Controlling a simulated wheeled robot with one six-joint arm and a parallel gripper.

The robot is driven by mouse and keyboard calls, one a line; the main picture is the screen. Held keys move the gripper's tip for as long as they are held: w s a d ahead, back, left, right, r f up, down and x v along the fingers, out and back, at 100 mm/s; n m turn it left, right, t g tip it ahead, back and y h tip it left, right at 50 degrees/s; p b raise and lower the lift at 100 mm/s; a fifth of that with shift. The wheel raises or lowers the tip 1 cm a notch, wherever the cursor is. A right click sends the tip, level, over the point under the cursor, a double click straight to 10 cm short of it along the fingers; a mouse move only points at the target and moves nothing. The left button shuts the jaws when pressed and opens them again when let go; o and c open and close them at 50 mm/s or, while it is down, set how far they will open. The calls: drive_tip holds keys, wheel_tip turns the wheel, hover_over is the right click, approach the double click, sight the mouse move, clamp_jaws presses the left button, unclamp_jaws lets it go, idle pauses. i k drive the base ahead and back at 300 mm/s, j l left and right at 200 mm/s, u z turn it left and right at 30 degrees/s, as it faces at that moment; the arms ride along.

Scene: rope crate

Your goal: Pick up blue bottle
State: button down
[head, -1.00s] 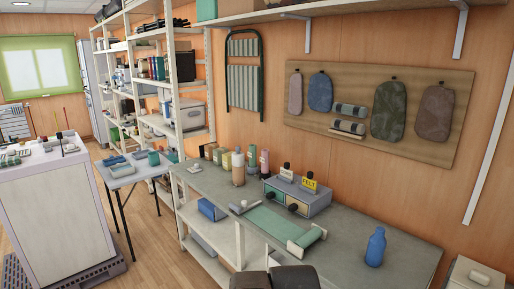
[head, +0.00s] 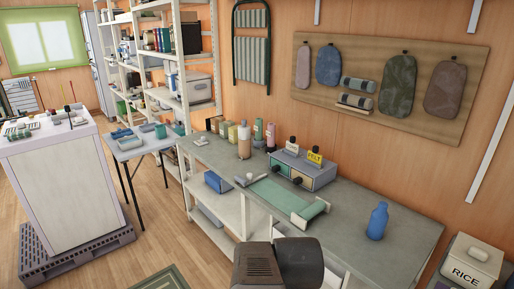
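The blue bottle (head: 377,221) stands upright on the grey workbench (head: 395,257), near its right end. It has a narrower neck and cap at the top, and nothing touches it. A dark, rounded part of my arm shows at the bottom middle of the head view, in front of the bench and left of the bottle. My gripper's fingers cannot be seen.
Several bottles and jars stand farther left. A RICE bin (head: 471,263) stands past the bench's right end. The bench around the bottle is clear.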

sight(380, 217)
drive_tip(key=i+l+z, duration=0.1)
drive_tip(key=i+z, duration=0.65)
drive_tip(key=i+j+z, duration=0.15)
drive_tip(key=i+z, duration=0.2)
